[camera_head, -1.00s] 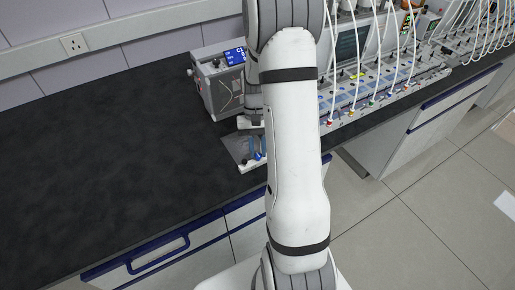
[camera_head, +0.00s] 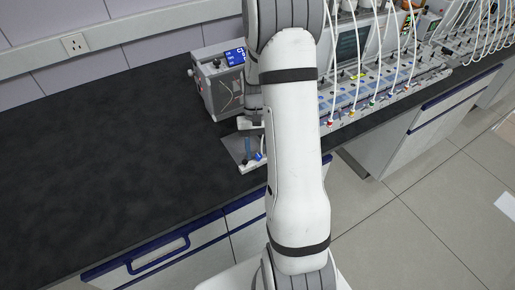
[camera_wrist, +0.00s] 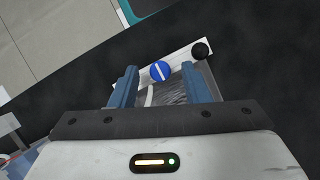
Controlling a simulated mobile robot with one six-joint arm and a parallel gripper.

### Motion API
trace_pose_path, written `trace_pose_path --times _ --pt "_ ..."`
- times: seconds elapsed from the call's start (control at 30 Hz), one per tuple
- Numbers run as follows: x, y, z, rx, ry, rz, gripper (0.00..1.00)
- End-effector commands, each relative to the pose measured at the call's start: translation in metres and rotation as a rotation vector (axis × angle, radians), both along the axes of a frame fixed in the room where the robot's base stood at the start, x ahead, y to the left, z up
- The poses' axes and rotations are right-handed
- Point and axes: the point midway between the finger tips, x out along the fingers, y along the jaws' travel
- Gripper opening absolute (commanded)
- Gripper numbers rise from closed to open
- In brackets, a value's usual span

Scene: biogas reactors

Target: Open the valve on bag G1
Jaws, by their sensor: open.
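A blue round valve (camera_wrist: 159,71) with a white slot mark sits on a white bar (camera_wrist: 180,61) in the wrist view. The slot runs at a slant. A grey, flat bag (camera_wrist: 172,92) lies behind the bar, partly hidden by my gripper; no label is readable. My gripper (camera_wrist: 159,67) is open, its two blue fingers on either side of the valve with gaps to it. Whether they are down at valve height is unclear. In the head view the bag (camera_head: 233,147) lies on the black bench with the valve (camera_head: 259,156) at its near end, and my arm hides part.
A grey instrument (camera_head: 218,82) with a blue display stands just behind the bag. A rack (camera_head: 375,95) with several white tubes and coloured fittings is at the right. A black knob (camera_wrist: 201,50) is on the bar. The bench (camera_head: 110,140) is clear at left.

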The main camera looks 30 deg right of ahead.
Motion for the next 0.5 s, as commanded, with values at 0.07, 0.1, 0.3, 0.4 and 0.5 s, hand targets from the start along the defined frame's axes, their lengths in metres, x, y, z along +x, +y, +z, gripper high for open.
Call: trace_pose_path --times 0.07,0.1,0.3,0.4,0.5 --pt "0.000 0.000 0.000 0.000 0.000 0.000 0.43" --pt "0.001 0.000 0.001 0.000 -0.001 0.000 0.43" --pt "0.011 -0.004 0.024 -0.002 -0.005 0.000 0.43" --pt "0.017 -0.006 0.041 -0.001 -0.004 0.000 0.43" --pt "0.023 -0.008 0.055 -0.001 -0.004 0.000 0.43"
